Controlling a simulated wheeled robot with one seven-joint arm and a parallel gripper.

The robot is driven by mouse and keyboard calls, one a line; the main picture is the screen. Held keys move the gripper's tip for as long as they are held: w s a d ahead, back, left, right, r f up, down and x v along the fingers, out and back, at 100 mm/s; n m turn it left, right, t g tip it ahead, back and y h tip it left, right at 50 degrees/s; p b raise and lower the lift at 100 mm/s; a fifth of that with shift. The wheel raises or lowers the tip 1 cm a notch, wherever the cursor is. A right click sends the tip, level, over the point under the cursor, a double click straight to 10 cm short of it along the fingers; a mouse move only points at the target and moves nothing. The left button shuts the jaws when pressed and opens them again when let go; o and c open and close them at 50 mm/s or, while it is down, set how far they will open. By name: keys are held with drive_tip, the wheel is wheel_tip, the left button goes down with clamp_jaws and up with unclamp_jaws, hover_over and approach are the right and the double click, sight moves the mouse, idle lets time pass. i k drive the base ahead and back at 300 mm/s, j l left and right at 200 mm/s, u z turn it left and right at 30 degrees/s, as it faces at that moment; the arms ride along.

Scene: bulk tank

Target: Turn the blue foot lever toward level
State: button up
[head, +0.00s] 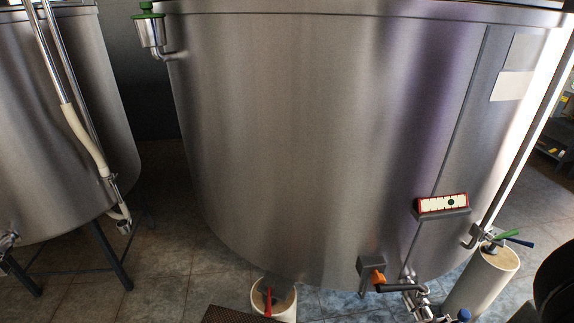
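A short blue lever (520,242) shows at the right, beside the top of a white cylindrical foot (482,280) under the large steel tank (310,140). It points right and slopes slightly down in the picture. A green lever (512,233) sits just above it, pointing right and slightly up. Both start near a small metal fitting on the tank's lower edge. My gripper cannot be made out in the head view. A dark rounded shape at the lower right edge is too dark to identify.
Another white foot (287,299) with a red lever (268,300) stands at the bottom middle. A black-handled valve (400,288) and an orange part (378,276) stick out left of the blue lever. A second tank (60,130) stands left.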

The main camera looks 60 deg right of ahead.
sight(530, 245)
drive_tip(key=z, duration=3.1)
